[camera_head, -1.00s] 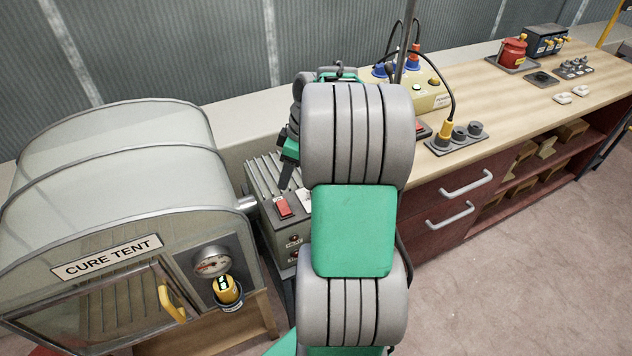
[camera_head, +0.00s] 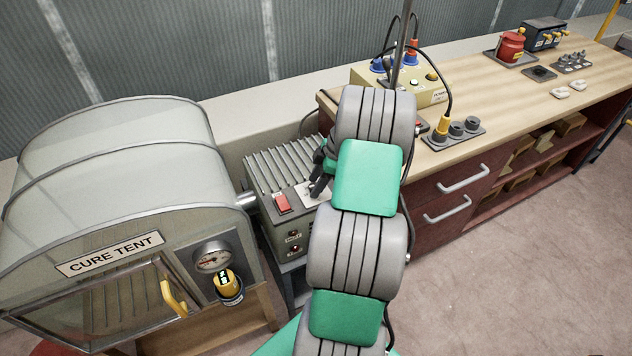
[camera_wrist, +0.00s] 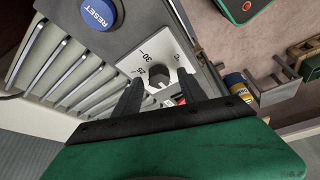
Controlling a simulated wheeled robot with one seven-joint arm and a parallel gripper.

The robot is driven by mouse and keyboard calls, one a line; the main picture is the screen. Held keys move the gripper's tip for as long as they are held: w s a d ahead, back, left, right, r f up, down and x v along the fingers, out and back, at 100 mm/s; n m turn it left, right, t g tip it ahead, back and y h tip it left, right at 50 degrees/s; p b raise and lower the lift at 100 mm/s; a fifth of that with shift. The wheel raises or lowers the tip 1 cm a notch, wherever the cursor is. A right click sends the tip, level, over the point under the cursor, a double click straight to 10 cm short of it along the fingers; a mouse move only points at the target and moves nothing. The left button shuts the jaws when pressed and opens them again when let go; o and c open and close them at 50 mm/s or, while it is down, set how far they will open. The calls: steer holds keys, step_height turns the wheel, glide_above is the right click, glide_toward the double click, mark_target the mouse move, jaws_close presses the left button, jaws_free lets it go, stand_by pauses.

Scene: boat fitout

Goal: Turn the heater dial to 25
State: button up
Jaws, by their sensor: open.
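The heater (camera_head: 292,160) is a grey ribbed box beside the cure tent. It has a red switch and a white dial plate (camera_head: 305,192). In the wrist view the plate (camera_wrist: 140,62) shows the marks 30 and 25, and the dark dial knob (camera_wrist: 158,88) stands on it. My gripper (camera_wrist: 160,80) is open, with one finger on each side of the knob in that view. I cannot tell whether the fingers touch it. In the head view my gripper (camera_head: 318,187) is over the plate and hides the knob. The knob's pointer setting is not readable.
A blue RESET button (camera_wrist: 100,13) is close to the dial plate. The red switch (camera_head: 282,203) is left of my gripper. The cure tent (camera_head: 110,190), with a gauge and yellow knob, stands at left. The wooden workbench (camera_head: 480,95) with fixtures stretches right.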

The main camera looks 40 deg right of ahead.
steer(key=shift+c, duration=0.6)
jaws_close()
